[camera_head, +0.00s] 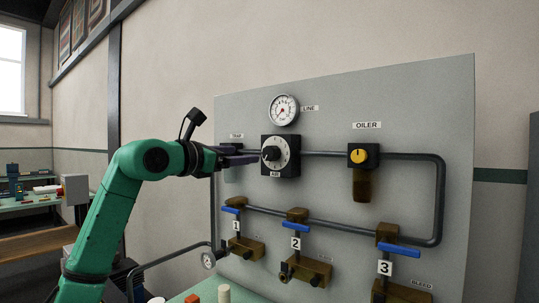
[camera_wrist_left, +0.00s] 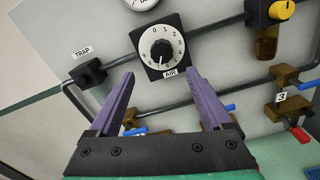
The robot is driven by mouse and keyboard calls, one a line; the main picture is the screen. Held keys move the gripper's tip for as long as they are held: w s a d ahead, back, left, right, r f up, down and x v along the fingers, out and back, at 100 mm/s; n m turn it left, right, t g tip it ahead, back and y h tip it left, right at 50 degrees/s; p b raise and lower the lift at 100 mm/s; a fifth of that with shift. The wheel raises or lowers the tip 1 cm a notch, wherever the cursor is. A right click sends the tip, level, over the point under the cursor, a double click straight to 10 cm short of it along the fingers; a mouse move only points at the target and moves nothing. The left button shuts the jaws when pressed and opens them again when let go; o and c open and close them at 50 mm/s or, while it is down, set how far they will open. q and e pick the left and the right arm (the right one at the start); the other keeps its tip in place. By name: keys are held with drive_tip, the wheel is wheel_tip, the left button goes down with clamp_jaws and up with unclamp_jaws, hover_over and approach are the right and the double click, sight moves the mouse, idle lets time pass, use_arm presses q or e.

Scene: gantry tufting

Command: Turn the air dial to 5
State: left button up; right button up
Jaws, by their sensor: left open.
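The air dial (camera_head: 279,155) is a black square plate with a pale numbered ring and a dark knob, labelled AIR, on the grey panel. It also shows in the left wrist view (camera_wrist_left: 162,48), ahead of my fingertips; its pointer there is toward the lower part of the ring, and the exact number is too small to tell. My left gripper (camera_head: 254,156) has its purple fingers near the dial's left side in the head view. In the wrist view the gripper (camera_wrist_left: 160,75) is open and empty, with the fingers apart below the dial. My right gripper is not in view.
A round LINE gauge (camera_head: 283,109) sits above the dial, and the oiler (camera_head: 363,155) with its yellow knob is to the right. A pipe (camera_head: 325,154) runs across the panel (camera_head: 430,110). Blue-handled valves (camera_head: 297,221) stand below. A TRAP fitting (camera_wrist_left: 88,71) is left of the dial.

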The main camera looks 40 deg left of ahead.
sight(268, 154)
use_arm(q)
drive_tip(key=w+p, duration=0.2)
drive_tip(key=w, duration=0.2)
drive_tip(key=w+p, duration=0.2)
drive_tip(key=w, duration=0.2)
drive_tip(key=w+a+p, duration=0.1)
drive_tip(key=w+p, duration=0.1)
drive_tip(key=w, duration=0.2)
drive_tip(key=shift+a, duration=0.1)
drive_tip(key=shift+w, duration=0.15)
drive_tip(key=shift+f, duration=0.15)
clamp_jaws()
